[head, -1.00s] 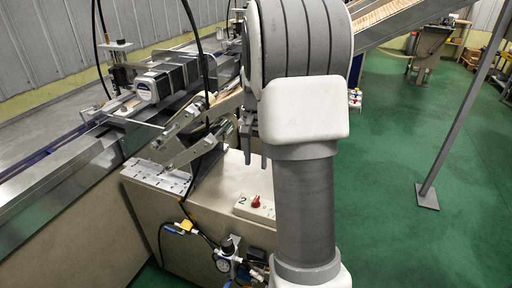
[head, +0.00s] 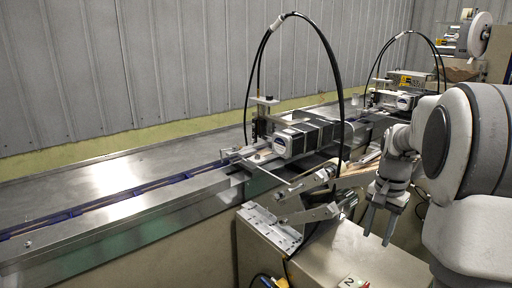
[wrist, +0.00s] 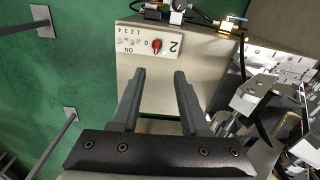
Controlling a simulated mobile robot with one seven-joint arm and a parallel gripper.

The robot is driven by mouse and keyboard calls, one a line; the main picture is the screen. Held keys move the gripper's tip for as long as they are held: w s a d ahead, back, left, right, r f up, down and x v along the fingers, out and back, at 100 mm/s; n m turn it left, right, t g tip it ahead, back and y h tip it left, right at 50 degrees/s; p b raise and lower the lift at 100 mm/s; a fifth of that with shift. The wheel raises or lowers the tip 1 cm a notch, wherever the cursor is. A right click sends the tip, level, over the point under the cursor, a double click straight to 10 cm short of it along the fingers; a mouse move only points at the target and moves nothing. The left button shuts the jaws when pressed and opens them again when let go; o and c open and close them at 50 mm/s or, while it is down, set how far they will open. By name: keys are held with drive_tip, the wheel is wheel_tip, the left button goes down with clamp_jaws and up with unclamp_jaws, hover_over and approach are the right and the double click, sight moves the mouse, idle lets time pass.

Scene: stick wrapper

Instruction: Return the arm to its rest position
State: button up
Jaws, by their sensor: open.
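My gripper (head: 378,222) is at the right of the head view, pointing down beside the machine, with its two grey fingers apart. In the wrist view my gripper (wrist: 159,80) is open and nothing is between the fingers. Beyond the fingertips is the beige machine cabinet (wrist: 190,68) with a red knob (wrist: 156,45) and the number 2. My white and grey arm fills the right edge of the head view.
A long steel conveyor (head: 110,215) runs from the left to the back right. A motor unit (head: 300,138) with looping black cables stands on it. Metal brackets (head: 305,212) jut out near my gripper.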

drive_tip(key=s+a+r+n+t+p, duration=0.2)
drive_tip(key=s+a+r+n, duration=0.2)
drive_tip(key=s+a+r, duration=0.5)
drive_tip(key=s+a+r+n+t+p, duration=0.2)
drive_tip(key=s+a+n, duration=0.4)
drive_tip(key=s+a, duration=0.4)
drive_tip(key=shift+s+r+t, duration=0.25)
drive_tip(key=shift+r+t, duration=0.15)
drive_tip(key=shift+t, duration=0.3)
drive_tip(key=shift+a, duration=0.1)
